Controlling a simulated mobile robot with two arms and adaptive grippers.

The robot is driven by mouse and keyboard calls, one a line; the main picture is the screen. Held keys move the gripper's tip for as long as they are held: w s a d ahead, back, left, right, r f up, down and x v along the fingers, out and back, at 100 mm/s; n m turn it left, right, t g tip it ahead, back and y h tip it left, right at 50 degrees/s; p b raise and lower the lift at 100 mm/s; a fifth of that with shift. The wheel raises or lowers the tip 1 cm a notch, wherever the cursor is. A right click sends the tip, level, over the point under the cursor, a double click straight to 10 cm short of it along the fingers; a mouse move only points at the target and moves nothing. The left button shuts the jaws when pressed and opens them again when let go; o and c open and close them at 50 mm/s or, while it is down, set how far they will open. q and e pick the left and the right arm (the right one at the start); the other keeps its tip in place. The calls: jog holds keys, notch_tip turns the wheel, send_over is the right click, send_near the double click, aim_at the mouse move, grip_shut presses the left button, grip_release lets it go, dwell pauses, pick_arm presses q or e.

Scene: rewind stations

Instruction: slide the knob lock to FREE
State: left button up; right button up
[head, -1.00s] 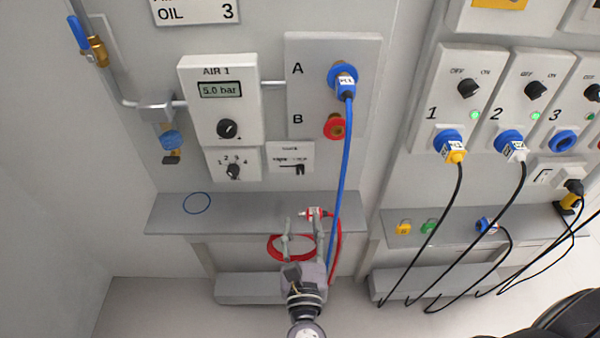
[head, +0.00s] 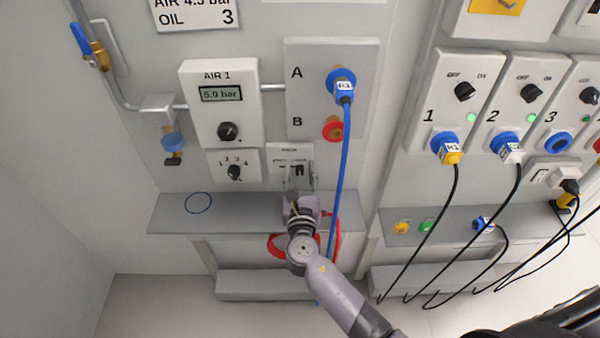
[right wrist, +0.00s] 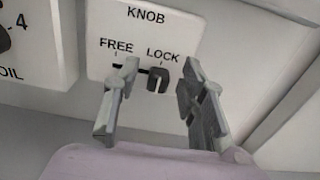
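The knob lock plate (head: 290,151) is a small white panel below and right of the AIR 1 unit. The right wrist view shows its KNOB label, with FREE on the left and LOCK on the right. The dark slider (right wrist: 158,79) stands under LOCK, at the right end of its slot. My right gripper (head: 300,178) is in front of the plate and open. In the right wrist view my right gripper (right wrist: 159,72) has one finger on each side of the slider, with gaps visible. The left finger partly covers the slot below FREE. My left gripper is out of view.
The AIR 1 unit (head: 222,104) reads 5.0 bar. A selector plate (head: 246,171) sits left of the knob lock. A blue hose (head: 343,160) hangs close to the right of my gripper. A grey shelf (head: 170,220) and a red hose (head: 337,240) are below.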

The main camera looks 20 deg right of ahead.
jog(key=shift+c, duration=0.3)
grip_shut()
dwell(0.6)
